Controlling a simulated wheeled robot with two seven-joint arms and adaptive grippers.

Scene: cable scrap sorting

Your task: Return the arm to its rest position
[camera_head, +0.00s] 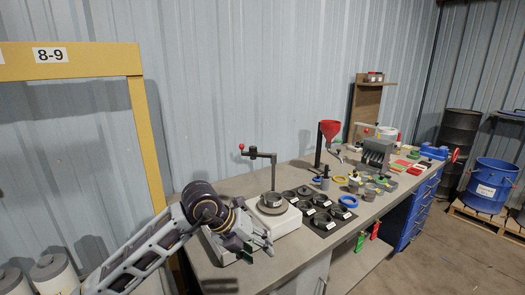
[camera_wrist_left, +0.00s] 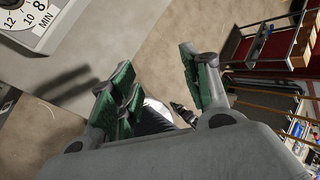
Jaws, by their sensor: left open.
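My left arm comes in from the left in the head view. Its gripper (camera_head: 260,248) is over the near left end of the grey workbench (camera_head: 345,237), in front of a white-based device (camera_head: 287,225) with a round dark top. In the left wrist view the green-padded fingers of the left gripper (camera_wrist_left: 158,72) stand apart with nothing between them. The wrist view also shows part of a dial marked MIN (camera_wrist_left: 32,12) at the upper left, apart from the fingers. My right gripper is in neither view.
A black stand with a red knob (camera_head: 272,175) rises behind the device. A yellow frame (camera_head: 146,140) stands at left. Open floor (camera_head: 440,262) lies at right.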

